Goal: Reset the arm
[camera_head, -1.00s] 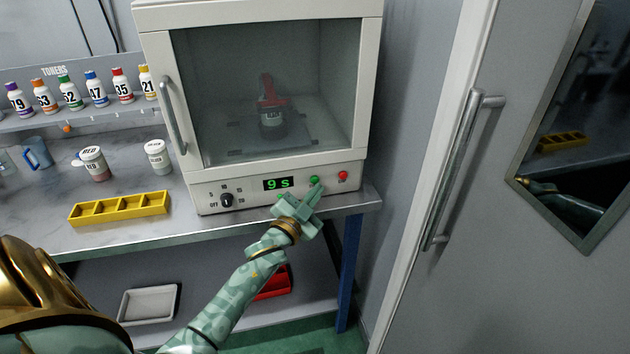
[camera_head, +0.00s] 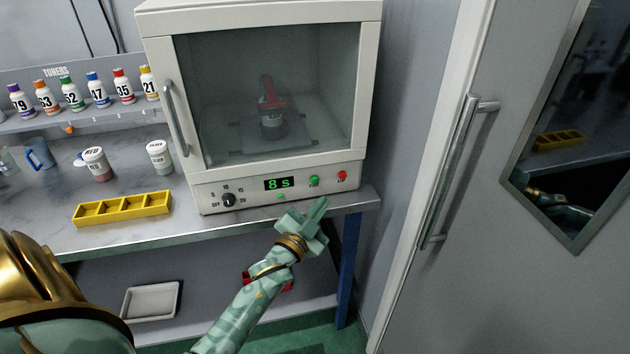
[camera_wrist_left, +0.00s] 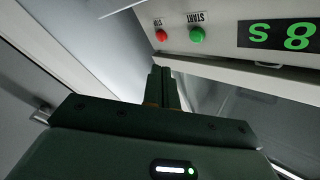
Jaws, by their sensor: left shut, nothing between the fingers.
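My left gripper (camera_head: 318,211) is shut and empty. It is in front of the bench edge, below and apart from the machine's green START button (camera_head: 314,181). In the left wrist view the shut fingers (camera_wrist_left: 163,85) point toward the control panel, with the green button (camera_wrist_left: 197,35) and red button (camera_wrist_left: 161,35) beyond them. The white machine (camera_head: 350,100) stands on the bench with its glass door shut. Its display (camera_head: 279,184) reads 8 s. A container with a red clamp-like part (camera_head: 271,98) is inside. My right gripper is not in view.
The bench (camera_head: 90,225) holds a yellow tray (camera_head: 122,208), a RED jar (camera_head: 96,163) and another jar (camera_head: 159,157). Toner bottles (camera_head: 97,87) line a shelf. A white tray (camera_head: 150,301) and a partly hidden red bin are below. A door handle (camera_head: 463,170) is to the right.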

